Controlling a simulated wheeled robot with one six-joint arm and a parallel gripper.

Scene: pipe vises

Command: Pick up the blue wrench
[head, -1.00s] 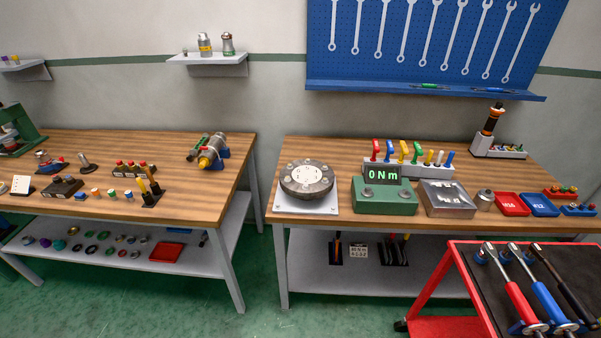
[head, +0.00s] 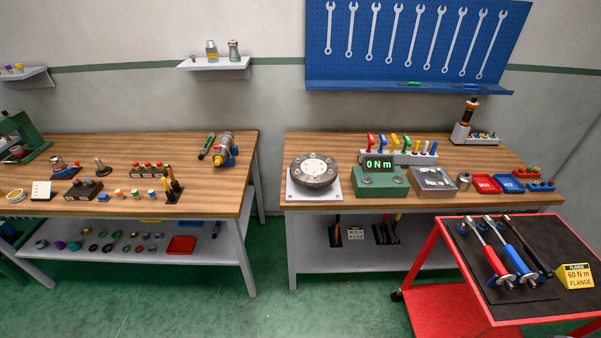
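The blue wrench (head: 518,262) has a blue grip and a metal shaft. It lies on the dark top of the red cart (head: 440,236) at the lower right of the head view. It is between a red-handled wrench (head: 495,264) on its left and a black-handled wrench (head: 530,250) on its right. My gripper is not in view.
A yellow sign (head: 575,276) reading "60 N m FLANGE" stands right of the wrenches. Behind the cart, a workbench (head: 470,155) holds a round flange (head: 314,170) and a green "0 Nm" display box (head: 380,183). Green floor (head: 330,300) is clear left of the cart.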

